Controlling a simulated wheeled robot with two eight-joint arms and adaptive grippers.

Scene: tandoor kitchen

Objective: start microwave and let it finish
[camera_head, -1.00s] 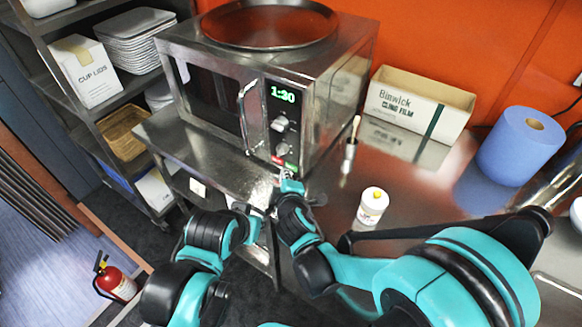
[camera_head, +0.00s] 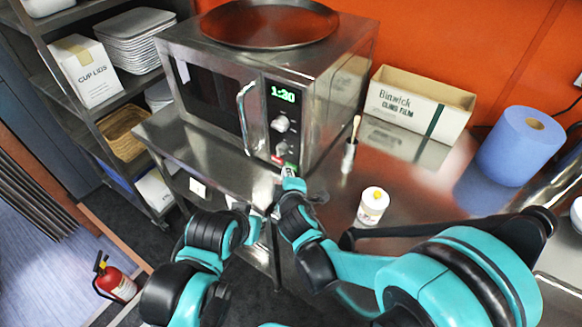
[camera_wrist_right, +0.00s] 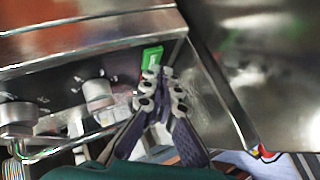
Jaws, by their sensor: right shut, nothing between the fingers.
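The steel microwave (camera_head: 330,120) stands on the counter with its door shut, and its display (camera_head: 283,95) reads 1:30 in green. Below are two knobs, with a red button (camera_head: 277,157) and a green button (camera_head: 290,167) at the panel's bottom. The green button also shows in the right wrist view (camera_wrist_right: 152,56). My right gripper (camera_wrist_right: 160,76) is shut and empty, its fingertips right at the lower edge of the green button; whether they touch cannot be told. My left gripper (camera_head: 258,212) is low in front of the counter, partly hidden, its fingers unclear.
A round dark pan (camera_head: 270,22) lies on the microwave. To the right are a small white-labelled jar (camera_head: 372,206), a brush in a holder (camera_head: 350,150), a cling film box (camera_head: 415,105) and a blue roll (camera_head: 520,146). A shelf rack (camera_head: 95,120) stands left.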

